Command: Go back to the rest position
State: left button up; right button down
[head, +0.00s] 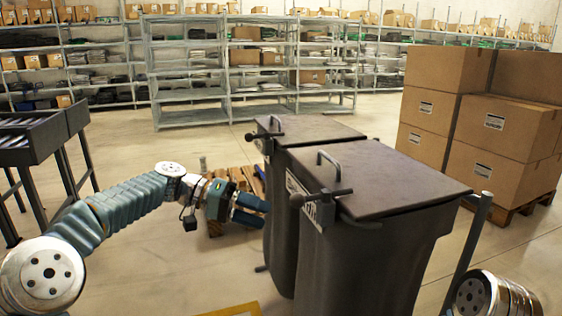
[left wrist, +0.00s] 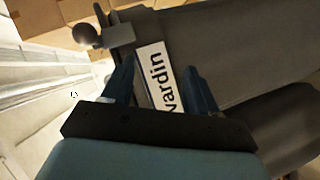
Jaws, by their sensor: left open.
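My left gripper (head: 250,208) reaches in from the left in the head view, in front of the left side of two dark lidded bins. In the left wrist view its two blue fingers (left wrist: 160,88) stand apart with nothing between them. Behind them shows a white label (left wrist: 157,75) with the letters "vardin" on a bin. The nearer bin (head: 375,255) and the farther bin (head: 280,215) both have closed lids with handles. I cannot tell from these views whether the fingers touch a bin. My right gripper is not in view; only part of my right arm shows at the lower right.
Stacked cardboard boxes (head: 505,127) stand on a pallet (head: 520,206) at the right. A dark roller conveyor (head: 45,140) is at the left. Metal shelves (head: 185,65) line the back. A wooden pallet (head: 215,228) lies behind my left gripper. Open floor (head: 130,145) lies between conveyor and bins.

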pick_arm(q)
notch_tip(320, 180, down, 30)
jog(key=s+d+n+t+y, duration=0.1)
jog(key=s+d+n+y, duration=0.2)
jog(key=n+y, duration=0.25)
jog(key=s+a+f+n+y, duration=0.1)
jog(key=s+f+y, duration=0.2)
jog(key=s+f, duration=0.7)
jog(key=s+a+f+y, duration=0.1)
jog(key=s+a+f, duration=0.1)
jog(key=s+f, duration=0.8)
jog(key=s, duration=0.3)
jog(key=shift+s+y, duration=0.3)
jog(key=shift+y, duration=0.05)
jog(key=shift+a, duration=0.1)
